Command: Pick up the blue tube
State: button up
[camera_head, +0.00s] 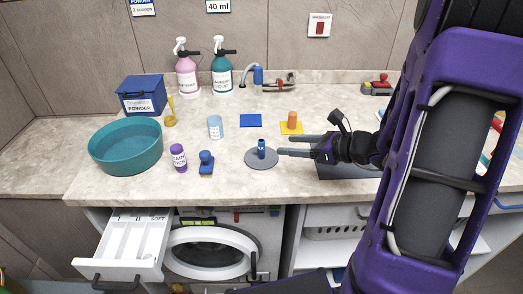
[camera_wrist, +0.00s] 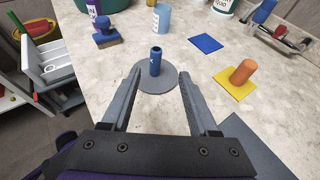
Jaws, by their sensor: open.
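The blue tube (camera_head: 261,149) stands upright on a round grey disc (camera_head: 251,161) on the counter. In the wrist view the blue tube (camera_wrist: 155,61) stands ahead of my gripper, between the lines of its two fingers, and the grey disc (camera_wrist: 157,82) shows beneath it. My gripper (camera_head: 283,145) is open and empty, low over the counter, just right of the tube. In the wrist view the gripper (camera_wrist: 160,80) has its fingers spread wide on either side of the disc, with the tube a little beyond the fingertips.
An orange cylinder (camera_head: 292,120) stands on a yellow square behind my gripper. A flat blue square (camera_head: 250,121) lies behind the tube. A blue stamp-like object (camera_head: 206,163), a purple bottle (camera_head: 179,158), a light-blue cup (camera_head: 215,127) and a teal basin (camera_head: 120,168) stand to the left.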

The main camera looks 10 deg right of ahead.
aim_at(264, 145)
jog(key=shift+x, duration=1.2)
jog(key=x, duration=0.5)
jog(key=shift+s+a, duration=0.15)
jog(key=shift+a, duration=0.2)
jog(key=shift+r, duration=0.1)
grip_shut()
